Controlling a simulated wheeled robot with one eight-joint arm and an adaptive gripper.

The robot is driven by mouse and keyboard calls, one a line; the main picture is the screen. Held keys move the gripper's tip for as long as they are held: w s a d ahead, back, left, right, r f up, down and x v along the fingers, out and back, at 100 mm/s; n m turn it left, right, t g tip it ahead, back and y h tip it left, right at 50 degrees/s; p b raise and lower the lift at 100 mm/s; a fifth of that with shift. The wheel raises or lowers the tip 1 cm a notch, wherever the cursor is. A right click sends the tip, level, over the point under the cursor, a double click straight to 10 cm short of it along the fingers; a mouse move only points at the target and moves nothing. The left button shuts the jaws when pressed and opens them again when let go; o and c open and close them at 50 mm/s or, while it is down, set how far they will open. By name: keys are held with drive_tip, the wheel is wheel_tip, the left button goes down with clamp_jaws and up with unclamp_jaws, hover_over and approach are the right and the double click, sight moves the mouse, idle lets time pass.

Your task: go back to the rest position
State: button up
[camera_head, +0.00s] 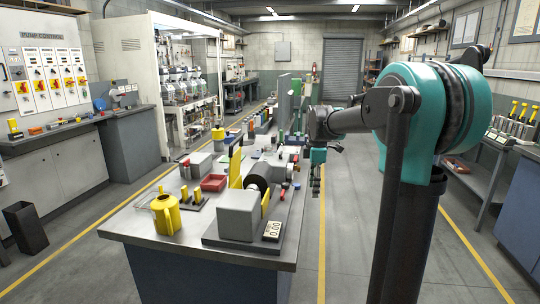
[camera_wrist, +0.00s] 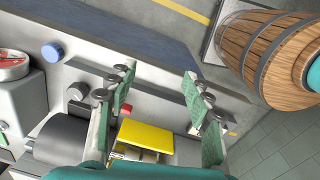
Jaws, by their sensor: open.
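My gripper (camera_head: 317,182) hangs from the arm at the right side of the long workbench (camera_head: 165,235), fingers pointing down, in the head view. In the wrist view my gripper (camera_wrist: 156,76) has its two green fingers spread wide apart. Nothing is held between them. A yellow block (camera_wrist: 146,135) shows beyond the gap between the fingers, near the bottom. Whether the fingers are clear of the bench edge in depth is hard to tell.
The bench carries a grey pump (camera_head: 240,214), a yellow can (camera_head: 166,214) and a red tray (camera_head: 214,183). The wrist view shows a wooden barrel (camera_wrist: 265,50) at upper right and a blue knob (camera_wrist: 52,52). The floor aisle (camera_head: 345,230) right of the bench is clear.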

drive_tip(key=s+d+f+m+t, duration=0.1)
drive_tip(key=s+f+m+t, duration=0.1)
drive_tip(key=s+f+m, duration=0.6)
drive_tip(key=s+d+f+m+t, duration=0.1)
drive_tip(key=s+d+f+m, duration=0.1)
drive_tip(key=s+f+m, duration=0.7)
drive_tip(key=s+f, duration=0.2)
drive_tip(key=s, duration=0.6)
drive_tip(key=shift+s+d+f+m+t, duration=0.2)
drive_tip(key=shift+s+f+m+t, duration=0.1)
drive_tip(key=shift+s+f+t, duration=0.1)
